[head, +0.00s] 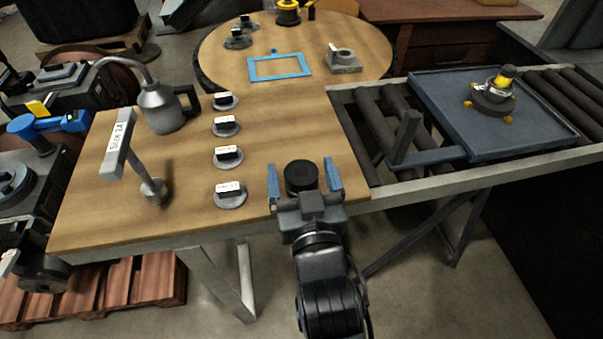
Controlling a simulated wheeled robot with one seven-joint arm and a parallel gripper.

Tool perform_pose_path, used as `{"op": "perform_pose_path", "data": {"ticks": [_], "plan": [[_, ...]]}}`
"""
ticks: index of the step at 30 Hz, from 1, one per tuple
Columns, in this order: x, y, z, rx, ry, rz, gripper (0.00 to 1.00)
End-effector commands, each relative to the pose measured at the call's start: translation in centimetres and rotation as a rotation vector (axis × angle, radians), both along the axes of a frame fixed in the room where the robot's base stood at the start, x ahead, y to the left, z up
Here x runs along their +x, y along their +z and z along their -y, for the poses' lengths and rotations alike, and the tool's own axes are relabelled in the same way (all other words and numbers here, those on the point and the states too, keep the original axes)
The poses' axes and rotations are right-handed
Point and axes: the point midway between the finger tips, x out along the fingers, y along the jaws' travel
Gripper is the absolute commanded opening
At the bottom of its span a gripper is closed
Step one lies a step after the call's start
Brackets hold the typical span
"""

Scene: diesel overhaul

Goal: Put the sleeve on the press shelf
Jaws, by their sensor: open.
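My gripper (303,180) is open at the front edge of the wooden table, with its two blue fingers apart. A short dark cylinder (301,176) shows between the fingers. It may be the sleeve, and I cannot tell whether the fingers touch it or whether it stands on the table. I cannot make out a press shelf for certain. Dark machines stand at the left edge, partly cut off.
Several labelled round pieces (228,155) stand in a row left of my gripper. An oil can (162,106) and a labelled stand (152,188) are further left. Right, a roller conveyor (365,125) carries a blue tray (450,105) with a yellow-topped part (492,95).

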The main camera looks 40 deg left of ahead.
Motion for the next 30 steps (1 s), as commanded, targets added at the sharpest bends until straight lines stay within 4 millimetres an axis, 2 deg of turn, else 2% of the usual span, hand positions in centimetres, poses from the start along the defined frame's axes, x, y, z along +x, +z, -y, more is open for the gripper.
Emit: {"op": "perform_pose_path", "data": {"ticks": [10, 30], "plan": [[0.48, -0.02, -0.50, 0.001, 0.000, 0.001, 0.87], [0.45, -0.04, -0.48, 0.000, 0.000, 0.000, 0.23]]}}
